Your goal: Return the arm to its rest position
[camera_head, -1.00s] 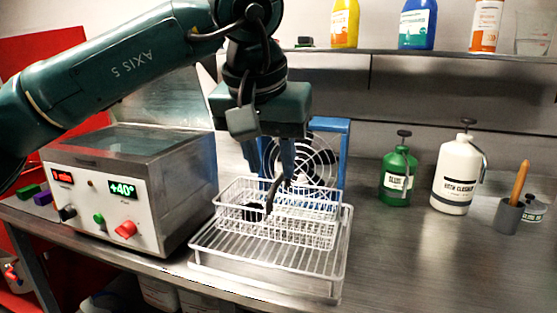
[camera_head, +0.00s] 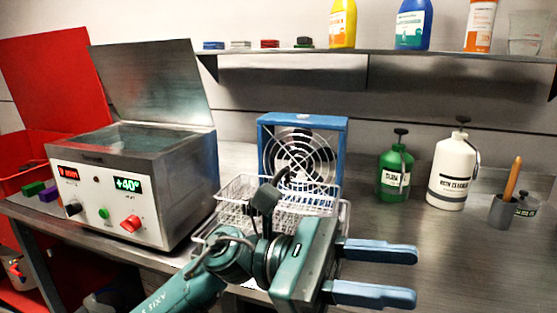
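My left gripper (camera_head: 390,271) is teal with two blue fingers. It is low in front of the drying rack, with its fingers pointing right over the front part of the bench. The fingers stand apart with nothing between them. The white wire basket (camera_head: 236,209) sits on the white wire rack (camera_head: 346,214) in front of the blue fan. My arm and gripper hide most of the rack and part of the basket. My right gripper is not in the view.
A steel bath (camera_head: 170,190) with its lid raised stands left. A blue-framed fan (camera_head: 342,150) stands behind the basket. A green bottle (camera_head: 395,172), a white bottle (camera_head: 454,175) and a grey pot (camera_head: 503,211) stand right. The bench's front right is clear.

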